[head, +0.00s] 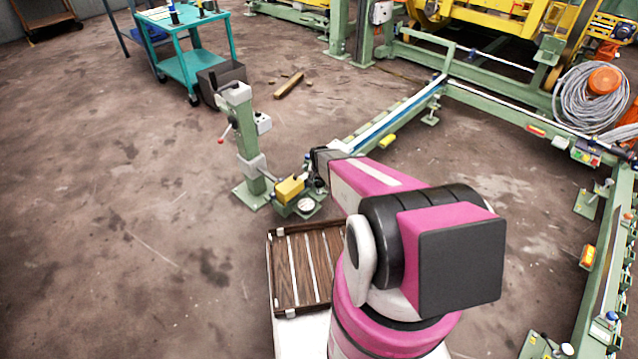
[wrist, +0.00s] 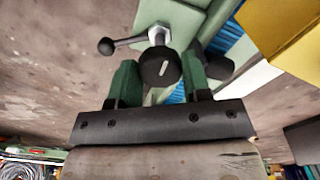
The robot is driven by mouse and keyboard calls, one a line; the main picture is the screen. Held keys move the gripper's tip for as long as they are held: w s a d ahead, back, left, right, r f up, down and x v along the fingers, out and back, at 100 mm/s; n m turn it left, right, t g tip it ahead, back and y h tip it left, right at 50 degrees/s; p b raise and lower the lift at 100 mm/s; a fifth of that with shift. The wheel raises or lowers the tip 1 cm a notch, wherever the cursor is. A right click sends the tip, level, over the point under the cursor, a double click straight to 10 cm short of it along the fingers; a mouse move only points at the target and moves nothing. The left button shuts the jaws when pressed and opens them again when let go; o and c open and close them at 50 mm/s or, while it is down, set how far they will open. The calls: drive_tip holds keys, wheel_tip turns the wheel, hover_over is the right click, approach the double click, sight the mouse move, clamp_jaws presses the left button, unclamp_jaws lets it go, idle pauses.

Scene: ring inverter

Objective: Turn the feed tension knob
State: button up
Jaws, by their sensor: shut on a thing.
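The feed tension knob (wrist: 160,68) is a black round knob with a white line across its face, seen in the upper middle of the wrist view. The white line is tilted a little off upright. My gripper (wrist: 158,76) has its two dark green fingers on the left and right sides of the knob, shut on it. In the head view my pink arm reaches to the green machine stand (head: 252,165), and the gripper end hides the knob there.
A lever with a black ball end (wrist: 106,46) sticks out left of the knob. A yellow box (head: 290,189) is on the stand's foot beside my wrist. A wooden slatted tray (head: 283,272) lies below. A teal cart (head: 185,62) stands behind. The floor at left is clear.

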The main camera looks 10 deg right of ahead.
drive_tip(key=n, duration=0.5)
drive_tip(key=shift+n, duration=0.4)
drive_tip(key=n, duration=0.5)
drive_tip(key=shift+n, duration=0.4)
drive_tip(key=o, duration=0.9)
drive_tip(key=shift+o, duration=0.2)
drive_tip(key=shift+r, duration=0.1)
wheel_tip(320, 180, up, 11)
drive_tip(key=shift+f, duration=0.2)
